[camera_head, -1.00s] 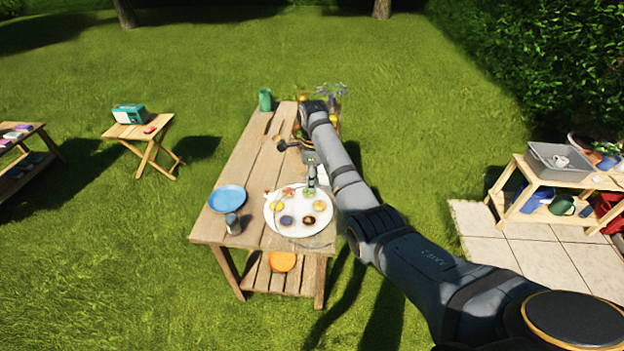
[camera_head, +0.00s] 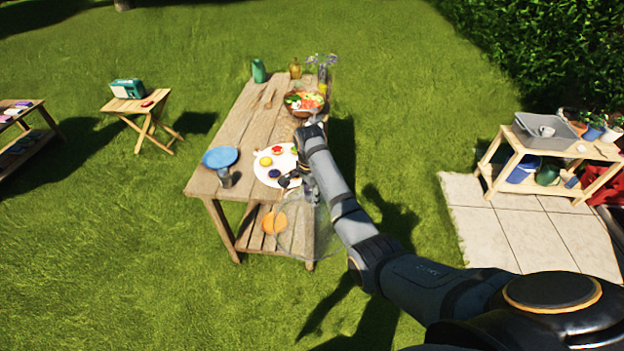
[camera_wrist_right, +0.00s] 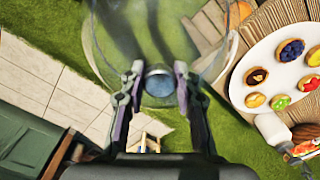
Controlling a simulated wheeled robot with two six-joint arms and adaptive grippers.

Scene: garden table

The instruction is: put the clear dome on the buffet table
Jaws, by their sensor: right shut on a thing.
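The clear dome (camera_head: 312,238) is see-through and faint in the head view, beside and partly in front of the table's near right corner. My right gripper (camera_head: 306,192) is shut on its knob. In the right wrist view the dome (camera_wrist_right: 150,35) hangs from the fingers of my right gripper (camera_wrist_right: 159,74), with grass and paving behind it. The wooden buffet table (camera_head: 232,128) carries a white platter (camera_head: 262,178) of small tarts, partly hidden by my right arm. The platter (camera_wrist_right: 245,68) shows uncovered in the wrist view. My left gripper is out of view.
On the table are a blue plate (camera_head: 220,157), a grey cup (camera_head: 224,177), a salad bowl (camera_head: 303,110), and a green pitcher (camera_head: 259,71). An orange round thing (camera_head: 273,222) lies on the lower shelf.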

